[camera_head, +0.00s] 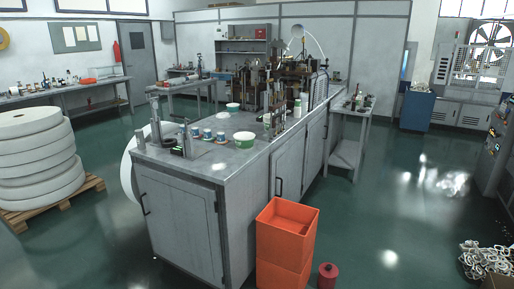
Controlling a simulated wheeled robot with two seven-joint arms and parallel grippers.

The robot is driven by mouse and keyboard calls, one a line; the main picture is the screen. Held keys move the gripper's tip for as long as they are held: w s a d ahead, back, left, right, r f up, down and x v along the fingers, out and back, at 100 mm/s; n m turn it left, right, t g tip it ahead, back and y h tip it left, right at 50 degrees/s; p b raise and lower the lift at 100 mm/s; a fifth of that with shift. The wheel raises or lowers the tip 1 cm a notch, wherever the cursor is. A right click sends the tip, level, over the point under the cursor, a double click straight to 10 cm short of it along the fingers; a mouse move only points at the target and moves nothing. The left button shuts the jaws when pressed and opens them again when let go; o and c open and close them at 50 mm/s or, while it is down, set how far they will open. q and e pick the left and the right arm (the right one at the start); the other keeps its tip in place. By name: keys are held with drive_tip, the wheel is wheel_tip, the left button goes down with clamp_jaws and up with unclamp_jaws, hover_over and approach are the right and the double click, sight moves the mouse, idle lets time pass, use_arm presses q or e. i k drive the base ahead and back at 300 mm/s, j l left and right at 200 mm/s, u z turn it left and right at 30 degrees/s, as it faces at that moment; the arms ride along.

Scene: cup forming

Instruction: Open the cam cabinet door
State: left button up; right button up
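A grey metal cabinet with a machine on top stands in the middle. Its near end has a closed door (182,225) with a dark vertical handle (144,204) on the left edge. Its right side has closed doors, one with a dark handle (280,187) on its left edge (290,165) and another farther back (314,145). I cannot tell from the picture which of these is the cam cabinet door. Neither of my grippers is in view.
Stacked orange crates (286,235) stand by the cabinet's near right corner, with a red canister (328,277) beside them. Paper rolls on a pallet (40,150) stand at the left. Green floor (95,235) is clear left of the cabinet's near end.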

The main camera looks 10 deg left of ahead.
sight(181, 214)
drive_tip(key=i+j+u, duration=0.2)
drive_tip(key=i+u, duration=0.6)
drive_tip(key=i+l+u, duration=0.1)
drive_tip(key=i+u, duration=0.35)
